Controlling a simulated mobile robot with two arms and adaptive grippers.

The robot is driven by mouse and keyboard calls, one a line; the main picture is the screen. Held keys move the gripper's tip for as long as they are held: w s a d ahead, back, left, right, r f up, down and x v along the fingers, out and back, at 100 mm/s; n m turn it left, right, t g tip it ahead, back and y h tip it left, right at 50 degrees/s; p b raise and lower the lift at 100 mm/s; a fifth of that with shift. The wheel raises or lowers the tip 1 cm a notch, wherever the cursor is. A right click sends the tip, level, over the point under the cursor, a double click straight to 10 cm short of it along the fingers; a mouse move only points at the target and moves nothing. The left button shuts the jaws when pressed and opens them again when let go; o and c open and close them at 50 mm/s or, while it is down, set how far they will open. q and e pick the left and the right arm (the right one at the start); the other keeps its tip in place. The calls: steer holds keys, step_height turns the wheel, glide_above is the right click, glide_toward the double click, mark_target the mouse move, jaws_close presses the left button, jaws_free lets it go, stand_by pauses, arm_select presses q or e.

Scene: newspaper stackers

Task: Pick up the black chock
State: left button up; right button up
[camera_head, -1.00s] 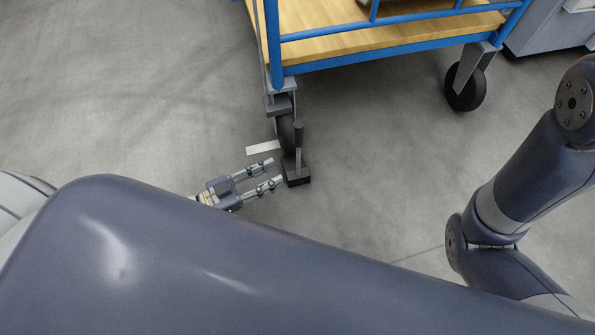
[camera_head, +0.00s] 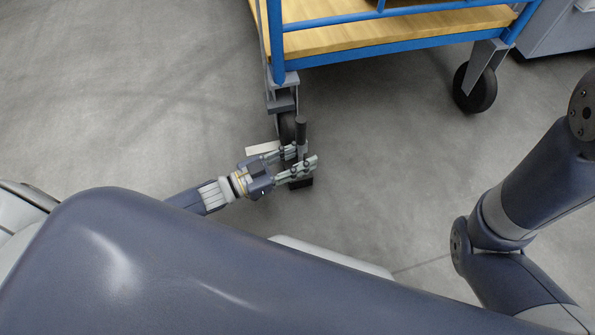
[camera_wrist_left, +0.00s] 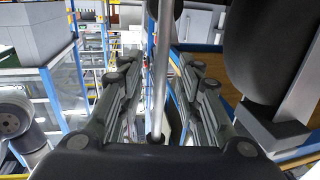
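The black chock stands on the floor by the cart's near wheel. Its dark base (camera_head: 301,184) and upright handle (camera_head: 301,131) show in the head view. My left gripper (camera_head: 303,158) is at the handle, above the base, with its fingers apart on either side. In the left wrist view the handle's grey rod (camera_wrist_left: 161,70) stands between the two open fingers (camera_wrist_left: 160,85). I see gaps beside the rod there, so it does not look clamped. The gripper hides part of the handle and base in the head view. My right gripper is not in view.
The blue-framed cart (camera_head: 405,45) with a wooden deck stands just behind the chock. Its near wheel (camera_head: 287,125) is close to my left gripper, and another wheel (camera_head: 475,88) is further right. Floor to the left is clear.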

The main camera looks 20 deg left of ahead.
arm_select(q)
jaws_close()
steer(key=shift+r, duration=0.2)
